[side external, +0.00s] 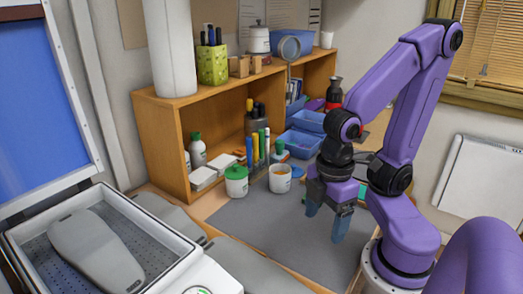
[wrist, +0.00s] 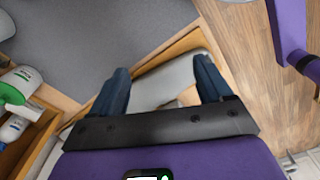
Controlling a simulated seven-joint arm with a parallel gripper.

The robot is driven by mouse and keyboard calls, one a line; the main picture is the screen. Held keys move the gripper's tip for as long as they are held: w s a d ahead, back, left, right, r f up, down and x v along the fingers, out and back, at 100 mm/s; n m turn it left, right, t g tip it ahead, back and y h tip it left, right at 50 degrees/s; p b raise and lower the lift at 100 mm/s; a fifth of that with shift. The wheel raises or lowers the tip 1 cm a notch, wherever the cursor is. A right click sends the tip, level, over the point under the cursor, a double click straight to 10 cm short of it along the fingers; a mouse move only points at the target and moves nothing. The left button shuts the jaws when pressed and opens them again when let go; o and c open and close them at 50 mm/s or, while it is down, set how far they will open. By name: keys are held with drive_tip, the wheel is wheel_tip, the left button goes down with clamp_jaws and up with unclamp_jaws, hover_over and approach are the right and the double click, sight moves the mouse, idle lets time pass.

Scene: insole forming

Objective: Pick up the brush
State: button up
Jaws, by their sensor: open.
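I cannot pick out the brush for certain in either view. In the side view, a white cup (side external: 280,178) stands on the grey mat with a green-topped upright item (side external: 279,150) at it, too small to identify. Several yellow, blue and green upright tools (side external: 256,147) stand just left of it. My gripper (side external: 326,222) is open and empty, pointing down above the mat, to the right of the cup and apart from it. In the wrist view its two blue fingers (wrist: 161,68) are spread, with no object held between them.
A wooden shelf (side external: 165,135) runs along the wall behind, with blue bins (side external: 300,143) at its right. A green-lidded jar (side external: 236,181) stands left of the cup. A white machine tray (side external: 28,243) holds a grey insole-shaped form (side external: 95,250). The grey mat (side external: 285,232) is largely clear.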

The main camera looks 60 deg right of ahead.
drive_tip(key=c, duration=0.4)
